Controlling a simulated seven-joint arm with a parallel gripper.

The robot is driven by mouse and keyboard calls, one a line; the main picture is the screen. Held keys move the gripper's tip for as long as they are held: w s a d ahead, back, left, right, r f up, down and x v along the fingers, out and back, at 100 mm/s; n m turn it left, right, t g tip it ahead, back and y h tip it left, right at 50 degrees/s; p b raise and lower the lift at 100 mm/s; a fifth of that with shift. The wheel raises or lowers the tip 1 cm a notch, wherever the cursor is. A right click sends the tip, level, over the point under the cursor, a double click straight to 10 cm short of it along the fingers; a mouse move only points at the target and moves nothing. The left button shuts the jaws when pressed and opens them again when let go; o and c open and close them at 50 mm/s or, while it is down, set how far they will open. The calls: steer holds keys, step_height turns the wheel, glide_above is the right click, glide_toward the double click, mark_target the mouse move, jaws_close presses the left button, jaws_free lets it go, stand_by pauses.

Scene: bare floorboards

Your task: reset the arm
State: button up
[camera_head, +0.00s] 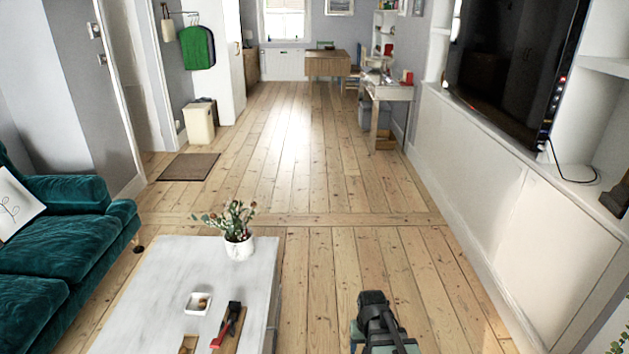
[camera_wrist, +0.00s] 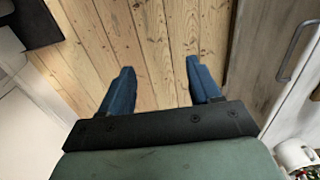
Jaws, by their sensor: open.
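My arm (camera_head: 375,318) shows at the bottom of the head view, to the right of the coffee table, over the floorboards. In the wrist view my gripper (camera_wrist: 160,88) has its two blue fingers spread apart. Only bare floorboards show between the fingers, and nothing is held. The fingertips cannot be made out in the head view.
A pale coffee table (camera_head: 180,268) stands left of my arm, with a potted plant (camera_head: 239,247), a small white dish (camera_head: 198,303) and a red-and-black object (camera_head: 229,325) on it. A green sofa (camera_head: 60,250) is far left. A white wall unit (camera_head: 530,230) runs along the right. Floor ahead is clear.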

steer(key=s+f+g, duration=0.2)
steer(key=s+f, duration=0.4)
steer(key=s, duration=0.5)
steer(key=s+d+f+g, duration=0.1)
steer(key=s+f+g, duration=0.1)
steer(key=s+f, duration=0.5)
steer(key=s+d+f+g, duration=0.1)
steer(key=s+f, duration=0.6)
steer(key=s, duration=0.7)
steer(key=shift+s+f+g, duration=0.25)
steer(key=shift+s+g, duration=0.1)
steer(key=shift+g, duration=0.55)
